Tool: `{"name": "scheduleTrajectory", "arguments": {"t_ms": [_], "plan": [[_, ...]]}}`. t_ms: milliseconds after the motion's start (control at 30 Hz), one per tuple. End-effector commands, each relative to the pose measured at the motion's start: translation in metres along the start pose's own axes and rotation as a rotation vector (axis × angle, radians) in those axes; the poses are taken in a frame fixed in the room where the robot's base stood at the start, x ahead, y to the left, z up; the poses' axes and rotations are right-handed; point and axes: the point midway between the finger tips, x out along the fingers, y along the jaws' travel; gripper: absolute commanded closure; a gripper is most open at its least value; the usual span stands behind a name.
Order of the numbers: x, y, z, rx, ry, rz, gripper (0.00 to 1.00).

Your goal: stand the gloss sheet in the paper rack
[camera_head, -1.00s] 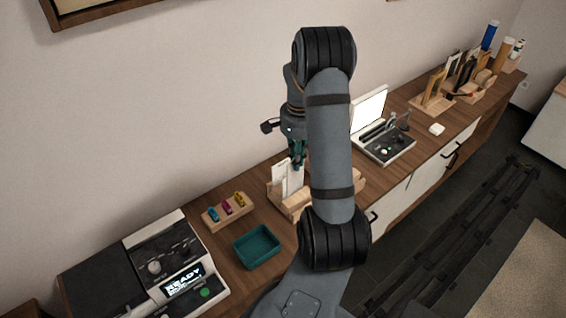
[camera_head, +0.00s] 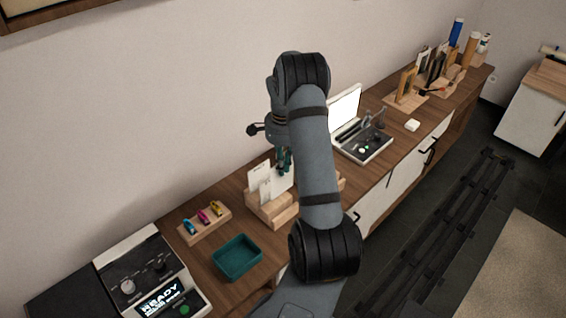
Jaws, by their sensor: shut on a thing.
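The wooden paper rack (camera_head: 262,208) stands on the long counter, partly hidden by my arm. White sheets show upright at its left part, one at the back (camera_head: 258,174) and a smaller one in front of it. My gripper (camera_head: 284,168) has teal fingers and is over the rack. It is shut on a white sheet (camera_head: 281,182), seemingly the gloss sheet, which hangs upright at the rack. The sheet's lower edge is close to the rack; I cannot tell whether it is inside a slot. My arm hides the sheet's right side and the rack's middle.
A teal tray (camera_head: 237,272) and a wooden holder with coloured items (camera_head: 206,218) lie left of the rack. A machine with a READY display (camera_head: 150,280) is at front left. An open case (camera_head: 362,146) stands to the right. The wall runs close behind.

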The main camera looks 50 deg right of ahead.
Motion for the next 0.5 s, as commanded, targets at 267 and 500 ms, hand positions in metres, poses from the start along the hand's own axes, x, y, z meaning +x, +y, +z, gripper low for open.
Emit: {"name": "scheduleTrajectory", "arguments": {"t_ms": [267,500], "plan": [[0.047,0.001,0.000,0.001,-0.001,0.000,1.00],[0.072,0.001,0.000,0.002,-0.001,0.000,1.00]]}}
